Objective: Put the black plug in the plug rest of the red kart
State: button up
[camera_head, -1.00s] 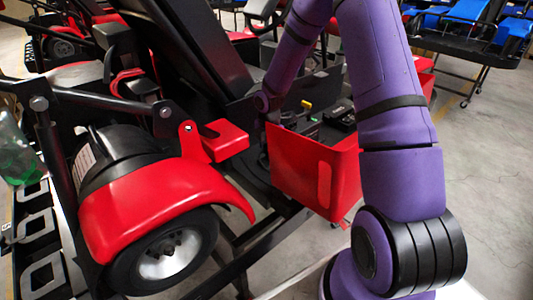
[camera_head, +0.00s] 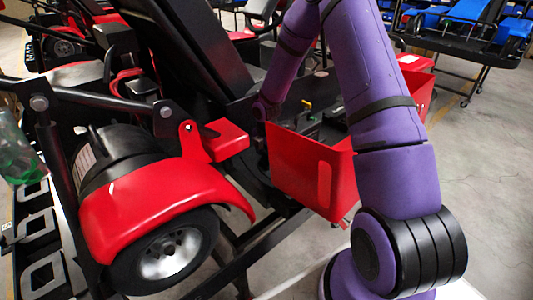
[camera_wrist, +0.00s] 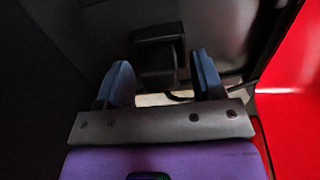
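The red kart (camera_head: 315,178) fills the middle of the head view, with its red side panel, red fender and black frame. In the wrist view my gripper (camera_wrist: 161,78) has two blue fingers spread wide apart. A black block-shaped part (camera_wrist: 158,62) lies between and just beyond the fingertips, with narrow gaps seen on both sides. I cannot tell whether it is the black plug or the plug rest. In the head view my gripper is hidden low behind the kart's red panel.
The red panel also stands close at the right of the wrist view (camera_wrist: 293,110). Black kart walls surround the gripper in shadow. A wheel (camera_head: 170,252) under the red fender is at the left. Grey floor (camera_head: 485,170) is clear at right; blue karts (camera_head: 470,15) stand behind.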

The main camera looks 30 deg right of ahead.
jog(key=shift+r, duration=0.1)
notch_tip(320, 180, up, 11)
notch_tip(320, 180, up, 14)
jog(key=m+t+h, duration=0.1)
jog(key=m, duration=0.4)
send_over(266, 152)
jog(key=s+a, duration=0.3)
jog(key=s, duration=0.3)
jog(key=s+a+r+m+t, duration=0.1)
jog(key=s+r+m, duration=0.4)
jog(key=s, duration=0.4)
jog(key=s+a+r+m+t, duration=0.1)
jog(key=s+a+r+m, duration=0.1)
jog(key=s+r+m, duration=0.3)
jog(key=s+a+r+m+t+y, duration=0.1)
jog(key=s+r+m, duration=0.3)
jog(key=s, duration=0.9)
jog(key=shift+s+a+r+m+t, duration=0.3)
jog(key=shift+a+r+m+t, duration=0.1)
jog(key=shift+a+m+t, duration=0.3)
